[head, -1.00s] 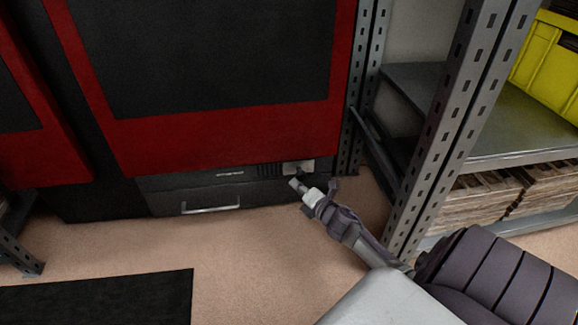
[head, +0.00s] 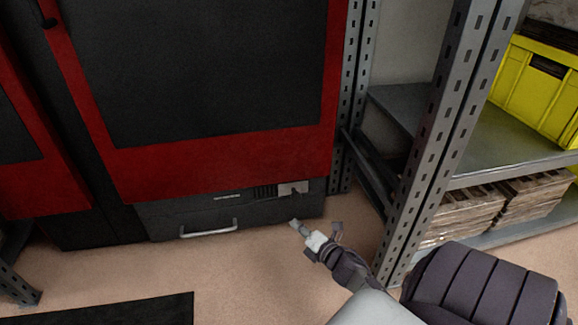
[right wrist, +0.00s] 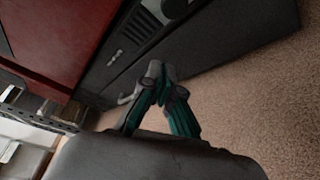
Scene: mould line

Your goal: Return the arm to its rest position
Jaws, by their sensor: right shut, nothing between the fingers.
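My right gripper (head: 299,228) is shut and empty in the head view. It is in front of the low black base of the red machine (head: 225,168), to the right of the drawer handle (head: 208,229). A small light plate (head: 293,188) on the base shows just above the fingers, apart from them. In the right wrist view the closed fingers (right wrist: 157,72) meet at their tips, with the dark machine base (right wrist: 215,45) beyond. My left gripper is not in view.
The shelf holds a yellow crate (head: 525,85) and stacked brown boards (head: 462,216). A black mat (head: 110,310) lies on the floor at lower left. The beige floor (head: 245,270) between is clear.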

